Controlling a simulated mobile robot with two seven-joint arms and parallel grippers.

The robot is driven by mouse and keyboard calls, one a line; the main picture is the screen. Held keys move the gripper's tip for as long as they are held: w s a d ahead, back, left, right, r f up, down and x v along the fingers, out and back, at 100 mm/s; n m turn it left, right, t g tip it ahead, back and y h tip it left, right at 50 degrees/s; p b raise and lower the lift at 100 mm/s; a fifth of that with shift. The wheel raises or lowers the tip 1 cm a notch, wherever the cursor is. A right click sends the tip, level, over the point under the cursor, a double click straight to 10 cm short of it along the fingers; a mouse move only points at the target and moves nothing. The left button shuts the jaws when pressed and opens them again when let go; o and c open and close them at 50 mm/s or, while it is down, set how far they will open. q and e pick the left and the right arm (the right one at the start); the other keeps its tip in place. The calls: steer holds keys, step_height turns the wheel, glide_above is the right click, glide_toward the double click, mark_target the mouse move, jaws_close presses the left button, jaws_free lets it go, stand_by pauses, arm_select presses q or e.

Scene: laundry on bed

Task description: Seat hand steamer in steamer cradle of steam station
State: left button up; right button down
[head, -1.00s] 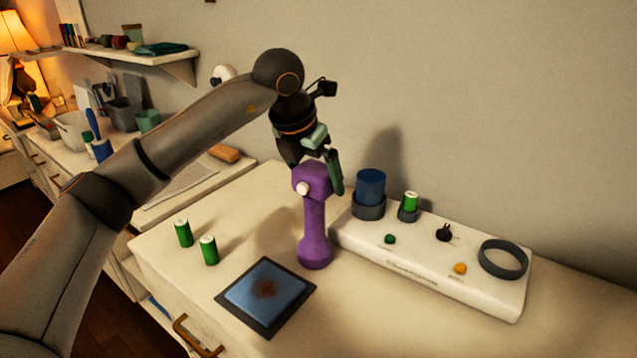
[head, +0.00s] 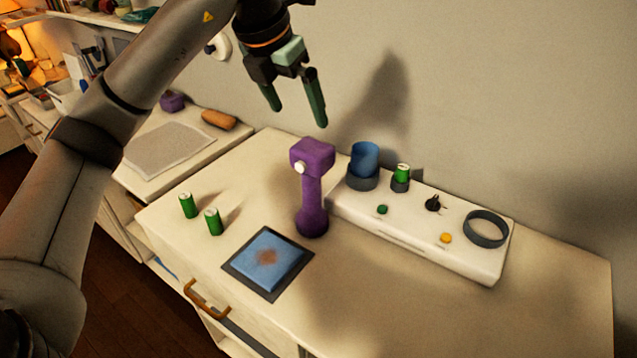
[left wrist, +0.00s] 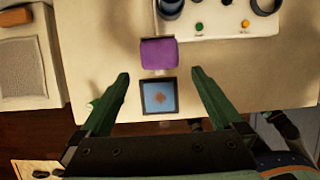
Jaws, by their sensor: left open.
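The purple hand steamer (head: 312,190) stands upright on the counter, beside the left end of the steam station. From above, its purple head shows in the left wrist view (left wrist: 158,53). The white steam station (head: 415,235) carries a dark ring (head: 486,229) at its right end, which looks like the cradle and is empty. A blue cup-like tank (head: 364,158) and a green cell (head: 402,173) sit in dark holders at its left end. My left gripper (head: 296,116) is open and empty, above the steamer and apart from it. My right gripper is not in view.
Two green cells (head: 200,214) stand at the counter's left. A dark-framed blue pad (head: 267,262) with a brown stain lies in front of the steamer. The station has a black knob (head: 433,204) and a yellow button (head: 446,238). The counter's front right is clear.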

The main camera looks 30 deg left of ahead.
mark_target(309, 148)
arm_select(q)
steer(key=x, duration=0.7)
steer(key=shift+f, duration=0.15)
steer(key=x, duration=0.2)
steer(key=p+x, duration=0.1)
steer(key=x, duration=0.2)
steer(key=shift+s+a+f, duration=0.1)
steer(key=shift+s+f, duration=0.1)
steer(key=shift+r, duration=0.15)
jaws_close()
